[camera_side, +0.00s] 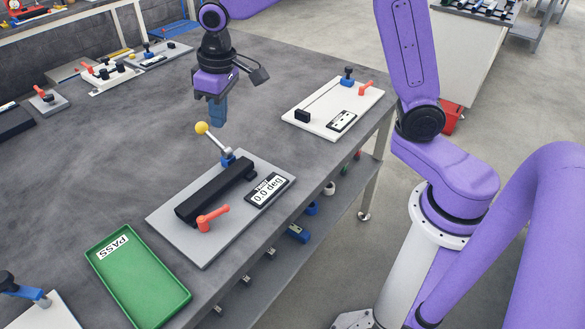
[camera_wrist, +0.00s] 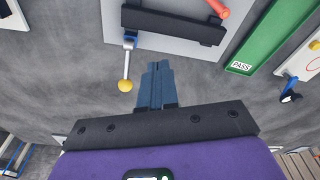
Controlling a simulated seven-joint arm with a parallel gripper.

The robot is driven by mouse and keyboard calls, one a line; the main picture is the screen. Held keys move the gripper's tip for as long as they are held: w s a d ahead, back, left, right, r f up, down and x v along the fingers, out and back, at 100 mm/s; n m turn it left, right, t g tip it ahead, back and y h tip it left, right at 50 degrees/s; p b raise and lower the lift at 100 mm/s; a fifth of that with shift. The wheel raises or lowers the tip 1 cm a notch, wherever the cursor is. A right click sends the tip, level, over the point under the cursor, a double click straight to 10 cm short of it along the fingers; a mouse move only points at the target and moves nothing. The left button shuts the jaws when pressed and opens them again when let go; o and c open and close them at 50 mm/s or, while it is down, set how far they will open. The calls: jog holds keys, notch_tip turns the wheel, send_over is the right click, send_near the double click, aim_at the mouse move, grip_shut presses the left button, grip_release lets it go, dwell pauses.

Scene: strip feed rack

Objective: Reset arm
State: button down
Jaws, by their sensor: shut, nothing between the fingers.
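My gripper (camera_side: 217,112) hangs above the grey table, blue fingers pointing down and shut with nothing between them. In the wrist view its fingers (camera_wrist: 157,70) are together over bare table. Below and beside it is a grey fixture plate (camera_side: 207,256) with a black channel bar (camera_side: 215,190), a lever with a yellow ball knob (camera_side: 201,128), a red-orange handle (camera_side: 212,217) and a display (camera_side: 267,190) reading 0.0 deg. The yellow knob also shows in the wrist view (camera_wrist: 125,86), apart from the fingers.
A green tray (camera_side: 155,297) marked PASS lies at the near left of the table. A white fixture plate (camera_side: 318,125) stands at the right edge. Several other fixtures sit at the far left. The table's left middle is clear.

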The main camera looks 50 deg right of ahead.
jog(key=s+d+f+n, duration=0.1)
jog(key=s+d+n, duration=0.3)
jog(key=s, duration=1.1)
jog(key=s+d+n+g, duration=0.1)
jog(key=s+d+n, duration=0.3)
jog(key=s, duration=1)
jog(key=shift+s+d+f, duration=0.4)
jog(key=shift+d, duration=0.1)
jog(key=c, duration=1.8)
grip_release()
